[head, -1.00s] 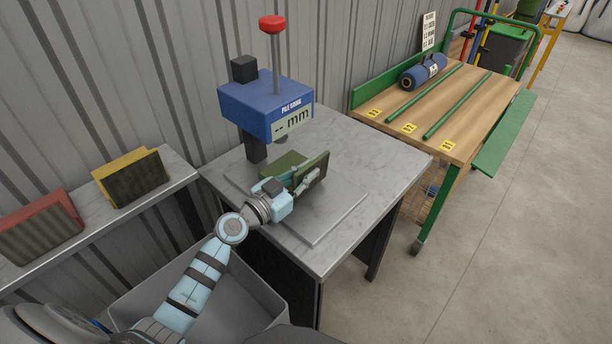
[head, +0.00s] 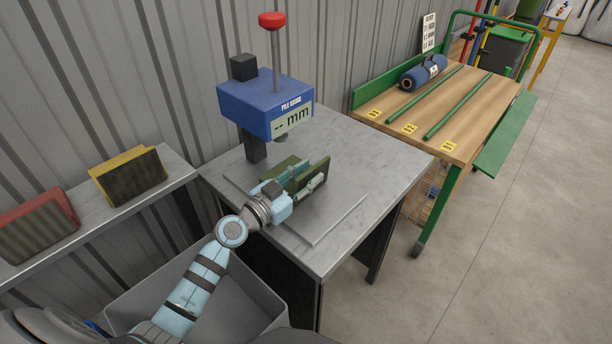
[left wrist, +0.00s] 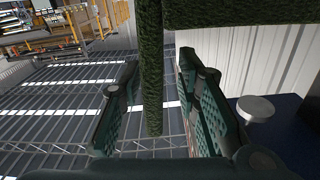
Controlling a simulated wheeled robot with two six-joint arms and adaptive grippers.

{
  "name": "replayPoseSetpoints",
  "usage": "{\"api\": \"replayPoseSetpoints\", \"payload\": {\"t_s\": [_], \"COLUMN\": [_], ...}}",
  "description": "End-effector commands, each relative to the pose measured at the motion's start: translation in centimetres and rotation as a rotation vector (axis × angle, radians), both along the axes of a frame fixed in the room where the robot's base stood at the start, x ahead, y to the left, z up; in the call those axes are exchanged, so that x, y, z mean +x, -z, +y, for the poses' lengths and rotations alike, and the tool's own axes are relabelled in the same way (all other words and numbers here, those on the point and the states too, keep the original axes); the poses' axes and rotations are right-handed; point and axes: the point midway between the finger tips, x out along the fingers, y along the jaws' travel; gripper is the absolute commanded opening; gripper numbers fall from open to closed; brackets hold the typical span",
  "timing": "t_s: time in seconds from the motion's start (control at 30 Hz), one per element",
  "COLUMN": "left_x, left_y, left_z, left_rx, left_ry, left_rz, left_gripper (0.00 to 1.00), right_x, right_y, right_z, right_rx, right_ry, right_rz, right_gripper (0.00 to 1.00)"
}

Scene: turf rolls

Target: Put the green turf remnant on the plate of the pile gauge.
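The green turf remnant (head: 321,168) is at the pile gauge (head: 258,105), below and in front of its blue head, over the pale square plate (head: 330,218). Whether its underside touches the plate is not clear. My left gripper (head: 307,177) reaches it from the front left, with a finger on either side of an upright green part. In the left wrist view the turf (left wrist: 151,70) is a narrow strip between the spread fingers, with a visible gap on the right; a wider green part crosses the top right. My right gripper is not in view.
A grey bin (head: 243,292) stands below my left arm. A shelf at left holds a red-edged block (head: 38,226) and a yellow-edged block (head: 128,175). A wooden cart (head: 445,115) at right carries a blue roll (head: 423,72) and green rods. The plate's front right is clear.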

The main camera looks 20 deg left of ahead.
Motion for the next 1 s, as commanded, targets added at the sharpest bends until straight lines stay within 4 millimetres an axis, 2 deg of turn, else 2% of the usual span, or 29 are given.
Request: {"api": "replayPoseSetpoints", "payload": {"t_s": [0.17, 0.33, 0.4, 0.7, 0.83, 1.0], "left_x": [0.0, 0.0, -1.6, -9.5, -11.1, -11.4], "left_y": [-0.2, -1.8, -1.1, -0.7, -0.9, -1.1], "left_z": [0.0, 0.0, 0.6, 3.3, 3.8, 3.9], "left_rx": [0.0, -0.001, 0.004, 0.006, 0.004, -0.001], "left_ry": [0.0, 0.0, 0.0, 0.003, 0.002, 0.001], "left_rz": [0.0, 0.001, 0.003, 0.003, 0.002, 0.0], "left_gripper": [0.3, 0.3, 0.3, 0.3, 0.3, 0.3], "right_x": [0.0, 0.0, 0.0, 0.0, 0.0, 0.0], "right_y": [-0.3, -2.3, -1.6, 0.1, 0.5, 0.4], "right_z": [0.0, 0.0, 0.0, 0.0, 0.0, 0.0], "right_rx": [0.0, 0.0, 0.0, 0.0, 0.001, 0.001], "right_ry": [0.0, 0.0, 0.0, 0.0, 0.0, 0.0], "right_rz": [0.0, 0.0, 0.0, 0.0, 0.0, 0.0], "right_gripper": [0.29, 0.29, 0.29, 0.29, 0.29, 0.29]}}
